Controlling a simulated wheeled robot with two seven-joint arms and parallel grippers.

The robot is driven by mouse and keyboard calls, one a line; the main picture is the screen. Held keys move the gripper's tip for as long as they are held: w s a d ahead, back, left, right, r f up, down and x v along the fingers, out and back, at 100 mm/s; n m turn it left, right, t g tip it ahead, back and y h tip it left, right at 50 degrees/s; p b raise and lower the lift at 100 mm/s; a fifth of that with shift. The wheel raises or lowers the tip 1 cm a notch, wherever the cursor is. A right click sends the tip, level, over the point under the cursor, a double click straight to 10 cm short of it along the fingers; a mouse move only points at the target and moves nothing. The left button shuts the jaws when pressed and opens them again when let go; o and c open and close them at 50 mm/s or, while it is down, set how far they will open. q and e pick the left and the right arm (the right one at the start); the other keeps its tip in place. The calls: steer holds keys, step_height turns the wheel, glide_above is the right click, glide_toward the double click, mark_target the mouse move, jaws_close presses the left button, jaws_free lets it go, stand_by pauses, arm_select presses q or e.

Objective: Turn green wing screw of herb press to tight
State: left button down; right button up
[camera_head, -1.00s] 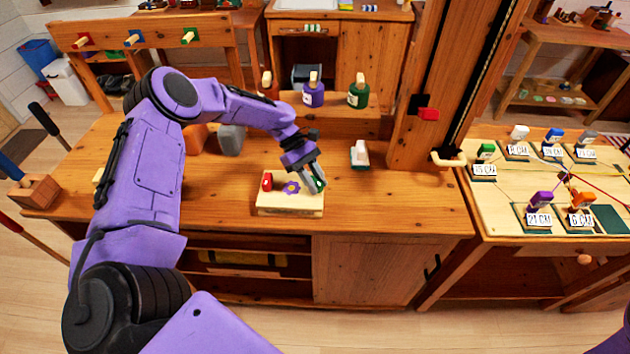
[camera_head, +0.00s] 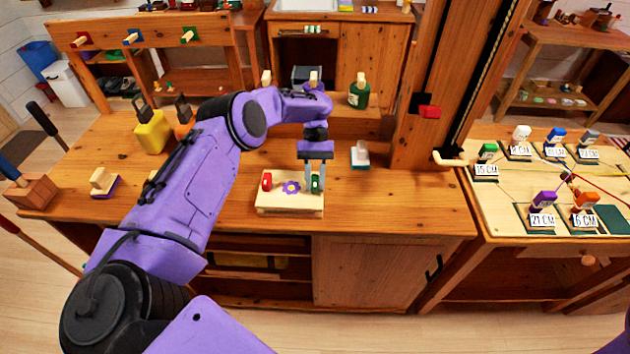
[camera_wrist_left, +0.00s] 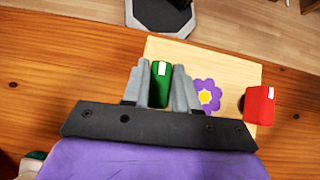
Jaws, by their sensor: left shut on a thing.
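The herb press (camera_head: 290,206) is a pale wooden block on the workbench, with a purple flower with a yellow middle on its top. Its red wing screw (camera_head: 267,181) stands at the left end and its green wing screw (camera_head: 315,183) at the right end. My left gripper (camera_head: 315,188) points down from above with its fingers on either side of the green screw, shut on it. In the left wrist view the green screw (camera_wrist_left: 160,84) sits between the two grey fingers, and the red screw (camera_wrist_left: 259,104) stands free at the right. My right gripper is not in view.
A white and green block (camera_head: 360,154) stands right of the press. A green bottle (camera_head: 359,92) is on the shelf behind. The bench front right of the press is clear.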

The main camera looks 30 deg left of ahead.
arm_select(q)
steer(key=shift+m+y, duration=0.3)
stand_by(0.4)
steer(key=c, duration=1)
jaws_free()
steer(key=shift+o, duration=0.2)
